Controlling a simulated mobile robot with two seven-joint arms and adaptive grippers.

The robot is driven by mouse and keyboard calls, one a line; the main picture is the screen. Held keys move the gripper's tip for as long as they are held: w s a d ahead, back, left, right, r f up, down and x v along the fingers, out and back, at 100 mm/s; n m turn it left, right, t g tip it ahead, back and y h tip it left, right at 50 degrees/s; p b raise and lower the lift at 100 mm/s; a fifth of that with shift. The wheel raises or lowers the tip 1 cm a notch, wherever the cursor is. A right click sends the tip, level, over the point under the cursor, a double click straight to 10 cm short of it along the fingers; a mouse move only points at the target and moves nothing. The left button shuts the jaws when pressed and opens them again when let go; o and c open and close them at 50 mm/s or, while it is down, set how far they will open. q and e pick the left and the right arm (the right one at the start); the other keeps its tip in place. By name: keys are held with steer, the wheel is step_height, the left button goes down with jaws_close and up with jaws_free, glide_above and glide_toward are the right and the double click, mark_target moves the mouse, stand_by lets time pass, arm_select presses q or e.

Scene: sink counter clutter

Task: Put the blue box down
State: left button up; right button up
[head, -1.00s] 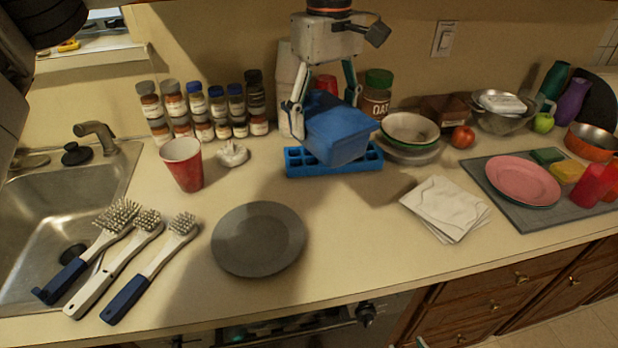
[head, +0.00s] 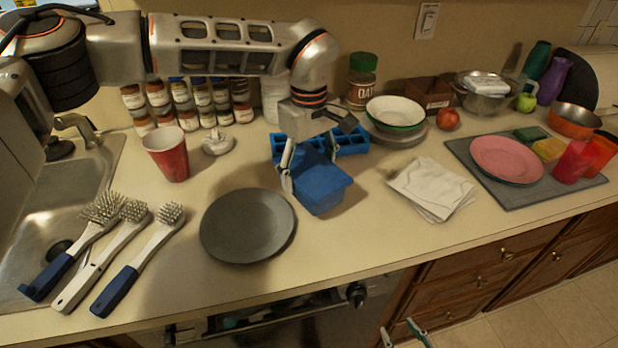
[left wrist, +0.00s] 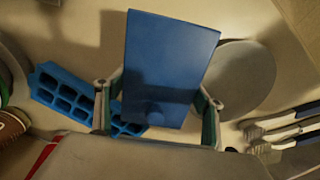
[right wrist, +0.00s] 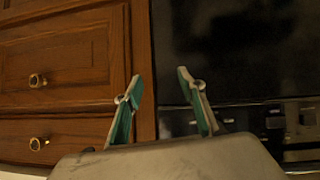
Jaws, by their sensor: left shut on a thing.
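The blue box (head: 322,186) is a lidded container in the middle of the counter, between the grey plate and the white napkins. My left gripper (head: 308,180) is shut on it, with a finger on its left side. In the left wrist view the blue box (left wrist: 168,70) fills the space between the fingers of my left gripper (left wrist: 158,112). I cannot tell whether its underside touches the counter. My right gripper (head: 403,335) is low in front of the counter. In the right wrist view my right gripper (right wrist: 160,95) is open and empty, facing drawers.
A blue compartment tray (head: 352,141) lies just behind the box. The grey plate (head: 247,226) is at its left, and white napkins (head: 432,188) lie at its right. Bowls (head: 396,113) stand behind. Bare counter (head: 360,225) shows in front of the box.

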arm_select(q)
steer(key=shift+f, duration=1.25)
steer(key=shift+f, duration=0.1)
steer(key=o, duration=1.1)
